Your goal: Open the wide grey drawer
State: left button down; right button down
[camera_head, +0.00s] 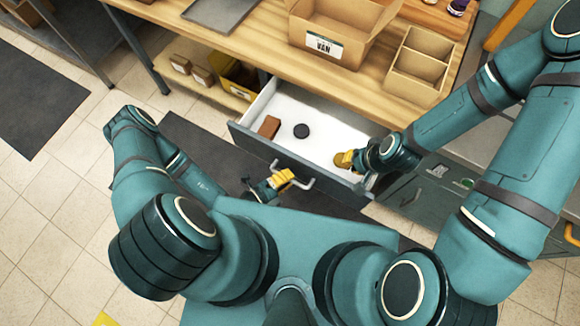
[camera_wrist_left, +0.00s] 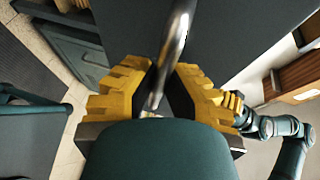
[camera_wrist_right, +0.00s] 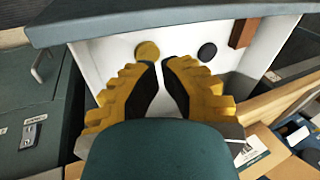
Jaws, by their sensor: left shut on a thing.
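The wide grey drawer (camera_head: 252,144) stands pulled out from under the wooden bench, its white inside showing. My left gripper (camera_head: 284,179) is shut on its bar handle (camera_head: 307,185); in the left wrist view the bar (camera_wrist_left: 176,45) runs between the yellow fingers. My right gripper (camera_head: 352,159) is over the right part of the drawer. Its fingers (camera_wrist_right: 158,66) are close together with nothing between them. A brass-coloured disc (camera_wrist_right: 147,50) lies in the drawer just beyond its fingertips. A black disc (camera_head: 301,131) and a brown block (camera_head: 269,127) also lie inside.
The bench (camera_head: 270,55) carries an open cardboard box (camera_head: 325,45), a divided box (camera_head: 419,65) and a grey tray (camera_head: 218,12). A low shelf with small boxes (camera_head: 202,76) is left of the drawer. Grey cabinets (camera_head: 420,200) stand to its right. Open floor lies left.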

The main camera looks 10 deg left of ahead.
pick_arm(q)
jog(key=c, duration=1)
grip_release()
jog(key=v, duration=1.2)
